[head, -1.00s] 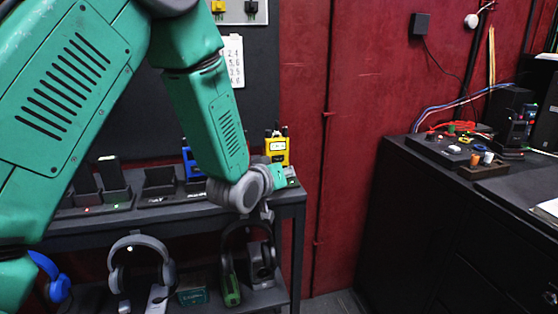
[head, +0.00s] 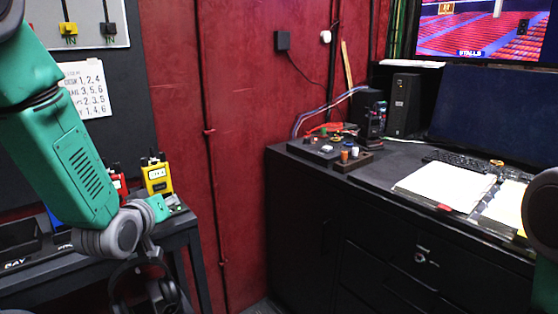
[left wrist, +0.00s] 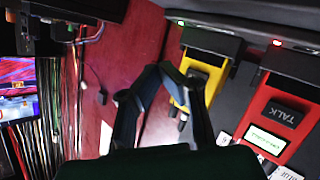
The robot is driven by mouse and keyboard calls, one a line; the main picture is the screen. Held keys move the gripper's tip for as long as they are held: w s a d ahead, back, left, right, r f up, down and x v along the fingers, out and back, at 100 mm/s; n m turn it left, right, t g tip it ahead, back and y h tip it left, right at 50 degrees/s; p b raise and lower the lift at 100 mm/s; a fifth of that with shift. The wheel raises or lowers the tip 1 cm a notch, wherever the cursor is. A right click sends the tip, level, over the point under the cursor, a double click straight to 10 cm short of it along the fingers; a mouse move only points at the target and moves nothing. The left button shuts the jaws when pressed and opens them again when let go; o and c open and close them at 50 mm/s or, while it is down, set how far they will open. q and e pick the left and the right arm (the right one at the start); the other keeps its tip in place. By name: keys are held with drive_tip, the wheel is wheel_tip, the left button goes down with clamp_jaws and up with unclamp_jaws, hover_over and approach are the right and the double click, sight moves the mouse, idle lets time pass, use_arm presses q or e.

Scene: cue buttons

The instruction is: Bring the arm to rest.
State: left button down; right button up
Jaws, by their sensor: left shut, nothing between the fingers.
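My left arm (head: 75,165) comes in from the left in the head view and hangs down over the dark shelf, its grey wrist beside the radios. The left gripper is mostly hidden there behind the wrist. In the left wrist view the left gripper (left wrist: 157,72) has its two dark fingers angled together at the tips, shut and empty. A yellow radio (left wrist: 205,65) lies just beyond the fingers to the right, and a red radio (left wrist: 275,120) is farther right. The cue button panel (head: 318,146) with small coloured caps is on the black desk, well away from my arm.
The dark shelf (head: 185,222) stands below my left wrist, with the yellow radio (head: 157,178) on it and headphones under it. Part of my right arm shows at the right edge.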

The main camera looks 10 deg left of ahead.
use_arm(q)
drive_tip(key=s+d+f+m+g+h, duration=0.1)
drive_tip(key=s+d+f+m+g, duration=0.15)
drive_tip(key=s+f, duration=0.6)
drive_tip(key=s+d+f+m+g, duration=0.15)
drive_tip(key=s+f+g, duration=0.35)
drive_tip(key=f, duration=0.7)
drive_tip(key=s+d+f+m+g, duration=0.1)
drive_tip(key=s+f+g, duration=0.1)
drive_tip(key=s, duration=0.6)
drive_tip(key=s+d+f+m+g, duration=0.1)
drive_tip(key=s+f+g, duration=0.1)
drive_tip(key=s+f, duration=0.3)
drive_tip(key=s+d+f+m+g, duration=0.1)
drive_tip(key=s+f, duration=0.3)
drive_tip(key=s, duration=0.7)
drive_tip(key=shift+d+f+g+h, duration=0.25)
drive_tip(key=shift+d+g+h, duration=0.1)
drive_tip(key=shift+g, duration=0.3)
drive_tip(key=shift+s, duration=0.1)
